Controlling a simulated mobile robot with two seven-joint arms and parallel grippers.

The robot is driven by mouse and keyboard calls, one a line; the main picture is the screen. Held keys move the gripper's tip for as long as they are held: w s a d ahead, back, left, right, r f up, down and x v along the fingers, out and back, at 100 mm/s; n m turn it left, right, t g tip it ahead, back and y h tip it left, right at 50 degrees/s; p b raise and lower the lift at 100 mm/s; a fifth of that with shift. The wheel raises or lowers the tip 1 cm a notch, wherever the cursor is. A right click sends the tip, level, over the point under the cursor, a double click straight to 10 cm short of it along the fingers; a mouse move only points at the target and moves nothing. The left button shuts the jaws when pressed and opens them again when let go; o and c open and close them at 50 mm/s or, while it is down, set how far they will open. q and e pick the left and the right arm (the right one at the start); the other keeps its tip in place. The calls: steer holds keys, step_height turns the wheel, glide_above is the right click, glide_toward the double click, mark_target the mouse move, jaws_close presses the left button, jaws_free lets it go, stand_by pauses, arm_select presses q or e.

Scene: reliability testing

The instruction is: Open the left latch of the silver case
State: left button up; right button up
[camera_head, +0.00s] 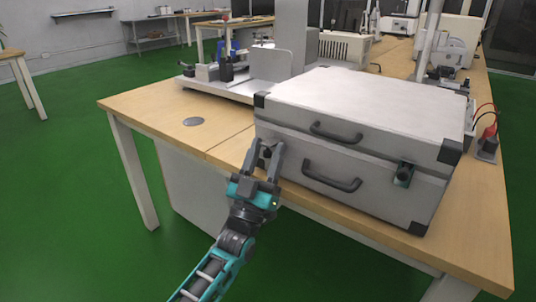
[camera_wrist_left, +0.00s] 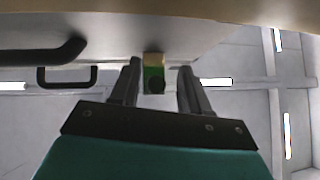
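The silver case (camera_head: 360,105) stands closed on the wooden table, its front toward me. My left gripper (camera_head: 265,148) is at the left end of the case front, fingers pointing at it. Its two fingers are apart. In the left wrist view the left latch (camera_wrist_left: 153,76), green with a dark round part, shows between the open fingers; I cannot tell whether they touch it. In the head view the gripper mostly hides this latch. The right latch (camera_head: 404,174) is in plain view. My right gripper is not in view.
The case front has an upper handle (camera_head: 336,132) and a lower handle (camera_head: 331,176), both right of my left gripper. Equipment on a white base (camera_head: 238,88) stands behind the case. Red and black leads (camera_head: 488,130) lie at the right. The table's left part (camera_head: 150,107) is mostly clear.

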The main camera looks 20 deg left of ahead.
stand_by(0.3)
arm_select(q)
steer(key=shift+s, duration=0.1)
steer(key=v, duration=1.2)
steer(key=shift+s+f+p, duration=0.25)
steer(key=shift+f+p, duration=0.05)
steer(key=shift+f, duration=0.1)
